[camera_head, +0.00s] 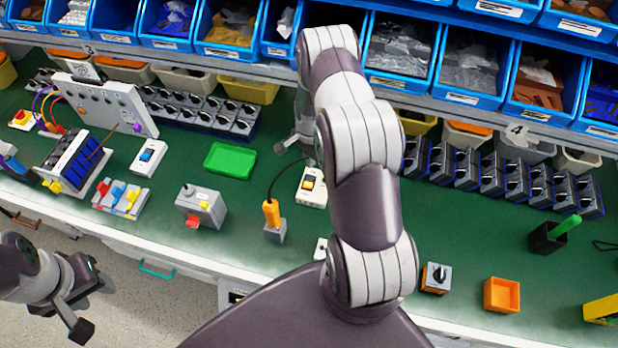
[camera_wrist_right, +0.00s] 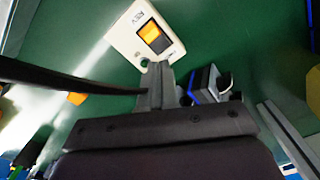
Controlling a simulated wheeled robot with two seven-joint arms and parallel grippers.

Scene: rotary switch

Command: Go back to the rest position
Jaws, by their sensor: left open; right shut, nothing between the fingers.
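My left gripper (camera_head: 84,306) is open and empty at the lower left, over the floor in front of the bench. My right arm reaches up through the middle of the head view. My right gripper (camera_head: 284,147) shows only in part beside the arm, above the back of the bench. In the right wrist view its fingers (camera_wrist_right: 160,78) are shut with nothing between them. Their tips appear close to a white box with an orange rocker (camera_wrist_right: 148,36); I cannot tell whether they touch. That box (camera_head: 313,187) also shows in the head view, left of my arm. A single rotary switch (camera_head: 436,278) sits right of the arm.
Blue bins (camera_head: 467,68) line the back shelf above rows of rotary switches (camera_head: 505,178).

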